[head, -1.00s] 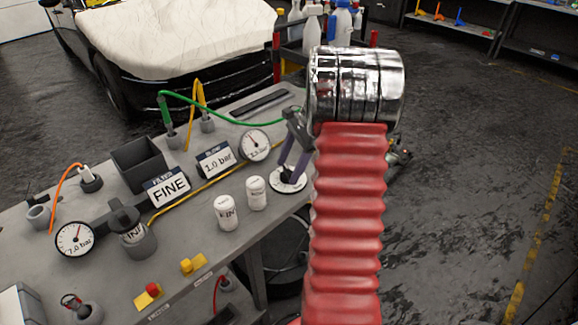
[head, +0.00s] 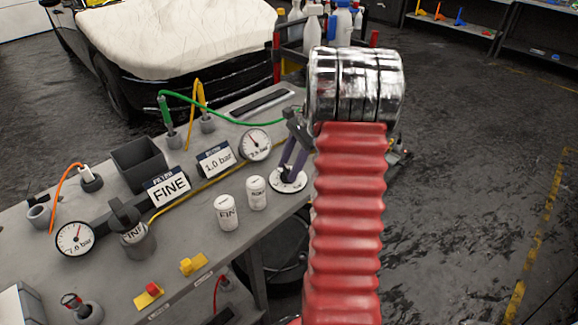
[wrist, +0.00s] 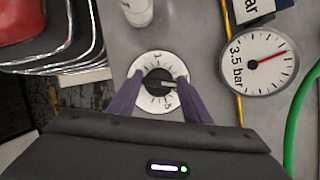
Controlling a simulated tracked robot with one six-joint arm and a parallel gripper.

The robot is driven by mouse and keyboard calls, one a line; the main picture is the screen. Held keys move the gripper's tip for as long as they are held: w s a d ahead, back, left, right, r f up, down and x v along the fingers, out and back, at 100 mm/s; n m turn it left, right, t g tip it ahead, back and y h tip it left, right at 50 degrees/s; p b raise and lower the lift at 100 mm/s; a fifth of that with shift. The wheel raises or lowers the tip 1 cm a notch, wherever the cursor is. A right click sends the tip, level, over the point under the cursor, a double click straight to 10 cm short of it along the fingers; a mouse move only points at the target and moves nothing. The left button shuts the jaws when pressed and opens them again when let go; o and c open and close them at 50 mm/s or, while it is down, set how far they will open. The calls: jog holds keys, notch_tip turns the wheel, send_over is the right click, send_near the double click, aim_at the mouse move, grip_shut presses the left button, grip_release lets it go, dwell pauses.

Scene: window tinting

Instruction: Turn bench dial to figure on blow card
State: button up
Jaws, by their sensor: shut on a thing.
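The bench dial (wrist: 158,98) is a white scale disc with a dark knob in the wrist view. It also shows in the head view (head: 278,185), at the bench's right edge. My gripper (wrist: 160,82) has its two purple fingers closed on the knob from either side. In the head view my gripper (head: 288,172) is partly hidden by my arm. The blow card (head: 217,160) reads 1.0 bar. A round gauge (head: 255,145) stands beside it. In the wrist view this gauge (wrist: 259,62) is labelled 3.5 bar, with a red needle.
The filter card (head: 168,187) reads FINE. Two white canisters, a left one (head: 227,213) and a right one (head: 257,193), stand left of the dial. Another gauge (head: 75,239) is at the left. A green hose (head: 215,117) crosses the back. Yellow and red buttons sit at the front.

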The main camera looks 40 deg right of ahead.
jog(key=shift+n, duration=0.3)
jog(key=n+g, duration=0.1)
jog(key=n, duration=0.3)
jog(key=shift+w+g, duration=0.2)
jog(key=shift+g, duration=0.2)
jog(key=n+g, duration=0.1)
jog(key=n, duration=0.3)
jog(key=shift+w+n+g+h, duration=0.1)
jog(key=shift+n+g+h, duration=0.2)
jog(key=shift+n+g, duration=0.1)
jog(key=n, duration=0.2)
jog(key=n+g+h, duration=0.1)
jog(key=n, duration=0.2)
jog(key=shift+w+a+r+n, duration=0.1)
jog(key=shift+n, duration=0.2)
jog(key=n+g+h, duration=0.1)
jog(key=n+h, duration=0.1)
jog(key=n, duration=0.2)
jog(key=shift+n, duration=0.4)
jog(key=o, duration=1.1)
